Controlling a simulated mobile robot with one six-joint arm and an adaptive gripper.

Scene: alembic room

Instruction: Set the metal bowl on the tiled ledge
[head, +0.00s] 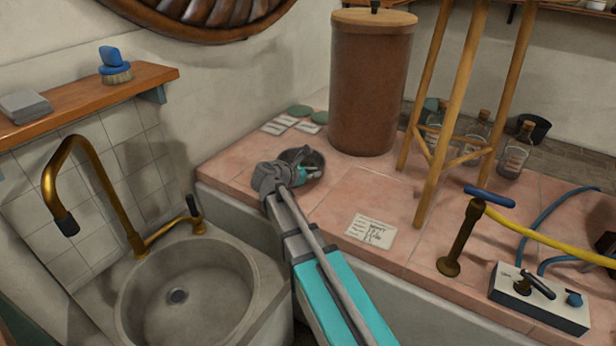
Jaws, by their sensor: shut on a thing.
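The metal bowl (316,159) is small and dark grey, in the middle of the head view. My gripper (306,173) is shut on it, at its near side. My wrist and the gripper hide part of the bowl. The tiled ledge (345,192) has pink tiles and runs from the sink side to the right. The bowl appears over its left part, near the front edge. I cannot tell whether the bowl touches the tiles.
A tall brown lidded cylinder (368,95) stands behind the bowl. Labels and green discs (299,111) lie to its left. A wooden tripod (430,165), bottles (478,130) and a valve box (540,299) are on the right. A stone sink (190,300) is at left.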

